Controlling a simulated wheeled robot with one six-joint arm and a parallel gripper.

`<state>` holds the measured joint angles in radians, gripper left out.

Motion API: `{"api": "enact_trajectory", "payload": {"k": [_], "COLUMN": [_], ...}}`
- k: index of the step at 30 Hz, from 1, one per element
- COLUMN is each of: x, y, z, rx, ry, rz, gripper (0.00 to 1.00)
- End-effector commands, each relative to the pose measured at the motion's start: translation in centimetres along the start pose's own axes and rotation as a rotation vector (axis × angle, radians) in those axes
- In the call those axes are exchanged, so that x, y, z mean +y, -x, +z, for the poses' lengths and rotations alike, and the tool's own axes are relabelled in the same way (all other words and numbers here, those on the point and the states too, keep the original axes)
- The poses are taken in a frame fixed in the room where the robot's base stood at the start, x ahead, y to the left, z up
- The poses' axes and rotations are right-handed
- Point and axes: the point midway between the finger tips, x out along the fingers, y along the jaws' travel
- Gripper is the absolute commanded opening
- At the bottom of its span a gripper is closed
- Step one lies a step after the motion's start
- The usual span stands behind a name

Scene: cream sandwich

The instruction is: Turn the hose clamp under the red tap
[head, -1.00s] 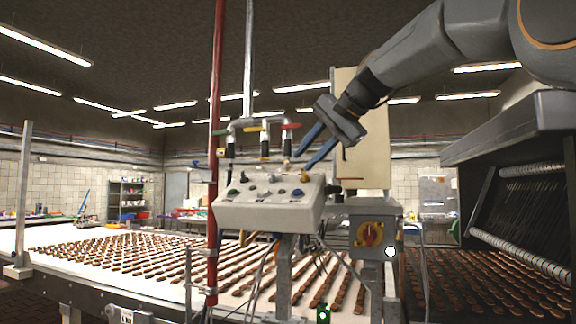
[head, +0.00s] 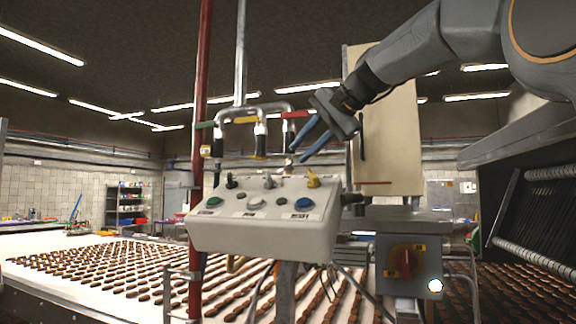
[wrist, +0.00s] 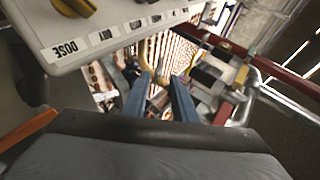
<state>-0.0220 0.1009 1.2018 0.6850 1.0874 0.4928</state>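The red tap (head: 296,114) is the rightmost of three taps on a metal pipe, beside the yellow tap (head: 240,121) and the green tap (head: 205,124). Below the red tap a light and dark fitting (head: 289,134) runs down; I cannot make out the hose clamp there clearly. My gripper (head: 298,156) reaches in from the upper right, its two blue fingers apart and pointing down-left beside that fitting. I cannot tell whether they touch it. In the wrist view my gripper (wrist: 160,77) is open, with nothing clearly held between the fingers.
A control box (head: 262,234) with buttons stands just below my fingers. A vertical red pipe (head: 199,70) is at left. A conveyor with chocolate-coloured pieces (head: 110,268) lies behind.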

Motion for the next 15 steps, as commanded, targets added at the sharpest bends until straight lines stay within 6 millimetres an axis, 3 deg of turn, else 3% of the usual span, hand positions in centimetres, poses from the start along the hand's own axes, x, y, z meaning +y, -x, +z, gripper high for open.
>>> {"api": "enact_trajectory", "payload": {"k": [9,15], "x": [0.0,0.0], "y": [-4.7,-6.5], "z": [0.0,0.0], "rx": [-0.002,-0.002], "ry": [-0.003,-0.001], "rz": [0.003,0.002], "gripper": [0.25,0.25]}}
